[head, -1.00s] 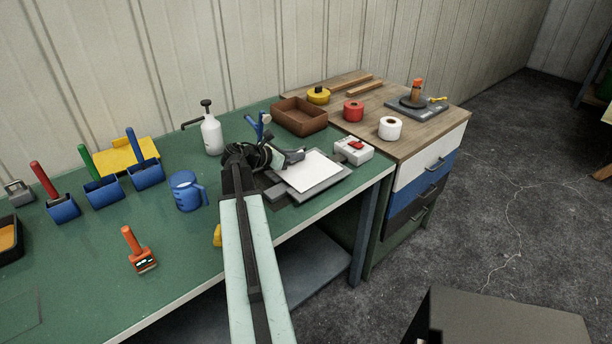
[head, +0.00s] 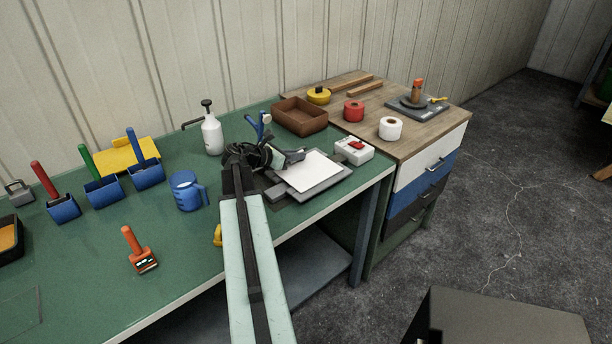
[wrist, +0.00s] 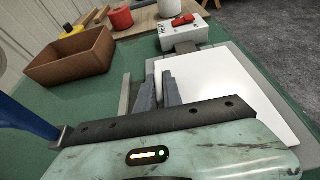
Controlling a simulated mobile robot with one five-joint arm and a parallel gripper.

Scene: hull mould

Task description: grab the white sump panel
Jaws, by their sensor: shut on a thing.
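The white sump panel (head: 303,171) is a flat white sheet over a grey plate (head: 328,186) at the right part of the green bench. In the wrist view the panel (wrist: 215,88) fills the right half. My gripper (head: 292,157) is at the panel's left edge. In the wrist view my gripper (wrist: 161,88) has its grey fingers close together at that edge, shut on the panel. The panel looks flat; I cannot tell whether it is clear of the plate.
A white box with a red switch (head: 353,150) stands right beside the plate. A brown tray (head: 299,117) is behind my gripper. A spray bottle (head: 212,133) and blue jug (head: 187,190) stand to the left. Tape rolls, including a white one (head: 390,128), sit on the wooden cabinet top.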

